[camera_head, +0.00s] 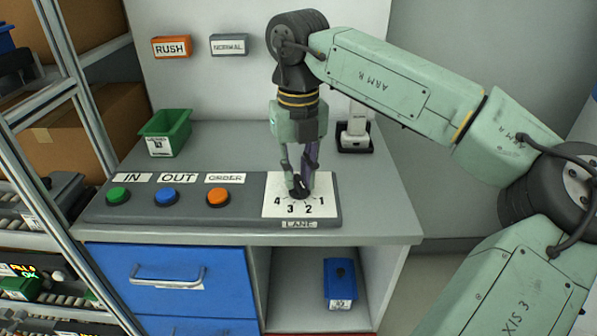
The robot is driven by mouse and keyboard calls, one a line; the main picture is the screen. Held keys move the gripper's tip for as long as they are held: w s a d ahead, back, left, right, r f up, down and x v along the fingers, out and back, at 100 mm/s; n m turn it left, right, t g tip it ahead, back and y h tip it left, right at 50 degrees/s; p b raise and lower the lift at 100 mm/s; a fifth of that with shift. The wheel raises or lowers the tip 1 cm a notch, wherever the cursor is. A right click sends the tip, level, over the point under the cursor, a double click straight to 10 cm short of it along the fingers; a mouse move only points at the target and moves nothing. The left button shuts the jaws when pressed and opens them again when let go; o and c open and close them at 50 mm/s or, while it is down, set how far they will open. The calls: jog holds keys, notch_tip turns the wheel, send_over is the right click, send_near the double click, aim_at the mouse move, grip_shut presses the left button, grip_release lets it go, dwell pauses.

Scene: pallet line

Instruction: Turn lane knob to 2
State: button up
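The lane knob (299,191) is a small dark knob on a white dial plate (272,207) marked 4, 3, 2, 1 from left to right, above a LANE label (299,224). My gripper (300,182) points down over the dial with its fingertips at the knob, one on each side. The fingers look closed in on the knob, but whether they press on it is too small to tell. The fingers partly hide the knob, and I cannot tell which number it points to.
Left of the dial on the same panel are a green button (118,195), a blue button (167,196) and an orange button (218,196). A green bin (166,132) stands behind them.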

aim_at(298, 179)
jog(key=shift+o, duration=1.2)
notch_tip(298, 179, up, 12)
